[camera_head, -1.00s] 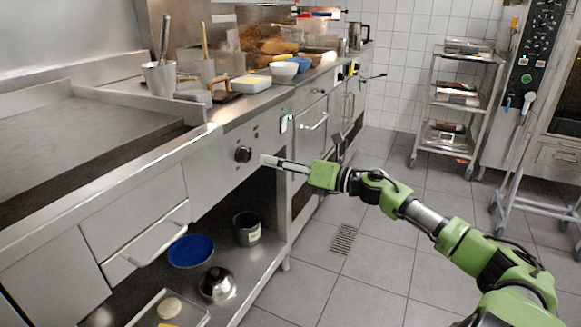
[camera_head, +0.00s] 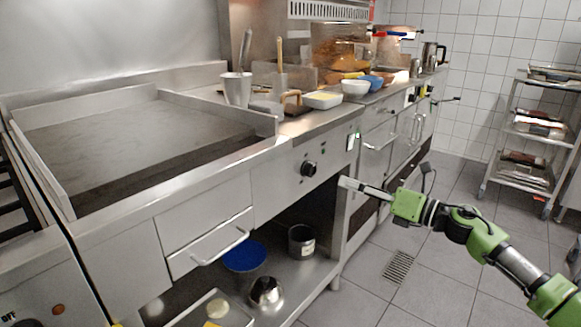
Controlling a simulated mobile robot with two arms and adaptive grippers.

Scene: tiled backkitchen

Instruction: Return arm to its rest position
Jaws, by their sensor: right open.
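My right arm comes in from the lower right, green and black, stretched out toward the counter front. Its gripper (camera_head: 362,188) is open and empty, with its pale fingers pointing left. It shows in front of the cabinet face, below and to the right of the black control knob (camera_head: 308,168). I see nothing held in it. My left gripper is not in view.
A steel counter with a flat griddle (camera_head: 130,135) runs along the left. The shelf below holds a blue lid (camera_head: 244,255), a dark pot (camera_head: 301,241) and a steel bowl (camera_head: 266,291). A wheeled rack (camera_head: 527,138) stands at the right. Tiled floor is clear between.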

